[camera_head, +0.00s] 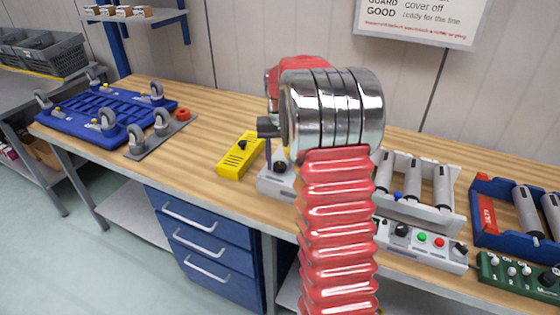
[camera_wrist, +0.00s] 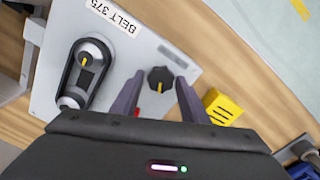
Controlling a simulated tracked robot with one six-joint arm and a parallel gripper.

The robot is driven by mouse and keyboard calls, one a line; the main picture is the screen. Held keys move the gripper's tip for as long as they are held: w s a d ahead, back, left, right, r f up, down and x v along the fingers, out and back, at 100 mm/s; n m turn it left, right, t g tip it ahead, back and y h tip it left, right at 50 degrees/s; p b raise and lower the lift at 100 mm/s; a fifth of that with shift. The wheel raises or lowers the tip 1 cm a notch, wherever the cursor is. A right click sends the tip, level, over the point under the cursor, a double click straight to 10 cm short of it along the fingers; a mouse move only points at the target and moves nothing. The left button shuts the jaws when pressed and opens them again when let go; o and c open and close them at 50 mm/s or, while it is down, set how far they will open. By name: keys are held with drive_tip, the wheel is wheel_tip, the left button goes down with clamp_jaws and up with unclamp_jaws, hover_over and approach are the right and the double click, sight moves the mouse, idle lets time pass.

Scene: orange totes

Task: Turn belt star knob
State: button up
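The belt unit is a light grey panel (camera_wrist: 118,60) labelled BELT 375, and part of it shows in the head view (camera_head: 268,184) behind my arm. A black star knob (camera_wrist: 161,79) with a yellow mark sits near the panel's right edge. The mark points down in the wrist view. A black belt (camera_wrist: 83,72) runs round two pulleys to the left of the knob. My gripper (camera_wrist: 159,76) is open, with one finger on each side of the knob. Small gaps seem to show between the fingers and the knob. My arm hides much of the unit in the head view.
A yellow box (camera_head: 240,156) stands left of the unit and also shows in the wrist view (camera_wrist: 222,106). A roller unit (camera_head: 431,208) with buttons stands right. Beyond it are a blue roller frame (camera_head: 487,225) and a green control box (camera_head: 513,276). A blue wheeled frame (camera_head: 92,115) lies left.

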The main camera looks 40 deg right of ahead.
sight(280, 165)
drive_tip(key=shift+o, duration=1.3)
wheel_tip(280, 165, up, 14)
drive_tip(key=shift+f, duration=0.15)
